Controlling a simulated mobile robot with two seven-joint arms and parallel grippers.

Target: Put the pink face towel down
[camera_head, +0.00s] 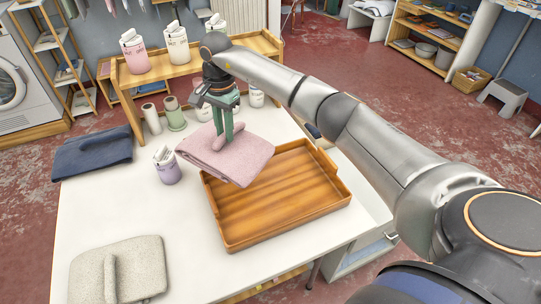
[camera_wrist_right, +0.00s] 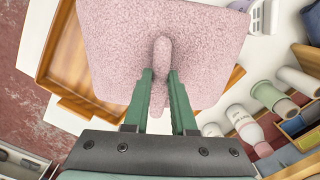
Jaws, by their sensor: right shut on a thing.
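The pink face towel (camera_head: 240,158) is folded flat, with a raised ridge on top. My right gripper (camera_head: 225,138) is shut on that ridge, its green fingers pointing down. The towel hangs over the back left corner of the wooden tray (camera_head: 285,208). In the right wrist view the towel (camera_wrist_right: 190,60) fills the upper middle, with the ridge between the fingertips (camera_wrist_right: 160,80). I cannot tell whether the towel touches the tray rim. My left gripper is not in view.
The white table (camera_head: 165,225) holds a grey towel (camera_head: 135,268) at the front left and a navy towel (camera_head: 90,153) at the back left. A purple bottle (camera_head: 167,166) stands left of the pink towel. Rolls and bottles stand behind, near a wooden riser (camera_head: 190,67). The tray interior is empty.

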